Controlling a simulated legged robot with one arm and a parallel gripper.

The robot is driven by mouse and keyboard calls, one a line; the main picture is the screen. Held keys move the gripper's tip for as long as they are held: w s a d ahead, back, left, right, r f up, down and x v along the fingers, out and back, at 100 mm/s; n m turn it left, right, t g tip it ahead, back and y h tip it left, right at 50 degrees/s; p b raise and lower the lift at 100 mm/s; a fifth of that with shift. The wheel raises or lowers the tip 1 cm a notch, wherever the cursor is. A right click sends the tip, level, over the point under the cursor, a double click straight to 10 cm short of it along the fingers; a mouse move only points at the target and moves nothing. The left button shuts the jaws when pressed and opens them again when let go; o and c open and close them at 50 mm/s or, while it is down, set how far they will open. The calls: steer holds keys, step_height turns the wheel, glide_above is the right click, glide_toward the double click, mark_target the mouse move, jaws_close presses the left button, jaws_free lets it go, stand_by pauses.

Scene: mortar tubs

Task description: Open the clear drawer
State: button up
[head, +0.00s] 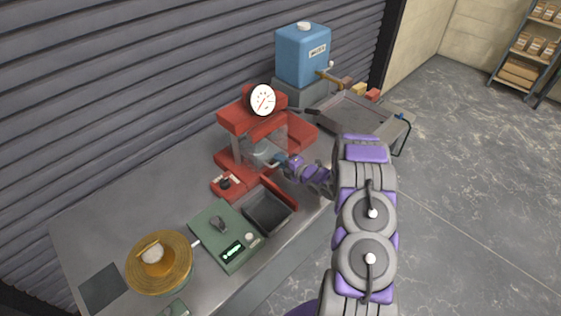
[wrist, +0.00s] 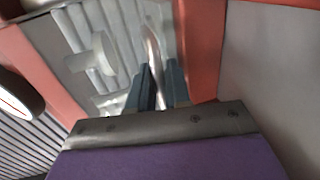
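The clear panel (head: 268,145) is set in the front of a red press frame (head: 240,118) on the bench. It looks like a transparent guard, and I see no gap that shows it open. In the wrist view the clear panel (wrist: 112,22) has a pale upright handle bar (wrist: 152,45) near the red post on the right. My gripper (head: 279,162) is at the front of the press. In the wrist view my gripper's fingers (wrist: 160,78) stand close on both sides of the bar and look shut on it. A pale round part (wrist: 100,55) shows behind the panel.
A black tray (head: 268,212), a green scale (head: 226,236) and a golden round pan (head: 160,262) stand on the bench. A blue tank (head: 303,54) and a grey tray (head: 352,115) are at the back. The floor to the right is clear.

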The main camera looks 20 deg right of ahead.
steer(key=shift+f, duration=0.1)
jaws_close()
steer(key=shift+s, duration=0.1)
steer(key=shift+s+d+f, duration=0.15)
steer(key=shift+s+d, duration=0.05)
steer(key=shift+s, duration=0.1)
steer(key=f+b+v, duration=0.1)
steer(key=v, duration=0.3)
steer(key=b+v, duration=0.2)
steer(key=v, duration=0.2)
steer(key=f+b+v, duration=0.1)
steer(key=b+v, duration=0.1)
steer(key=v, duration=0.2)
steer(key=shift+s+d+f, duration=0.1)
steer(key=shift+s+f, duration=0.1)
steer(key=shift+s, duration=0.5)
steer(key=shift+o, duration=1.9)
jaws_free()
steer(key=shift+d, duration=0.1)
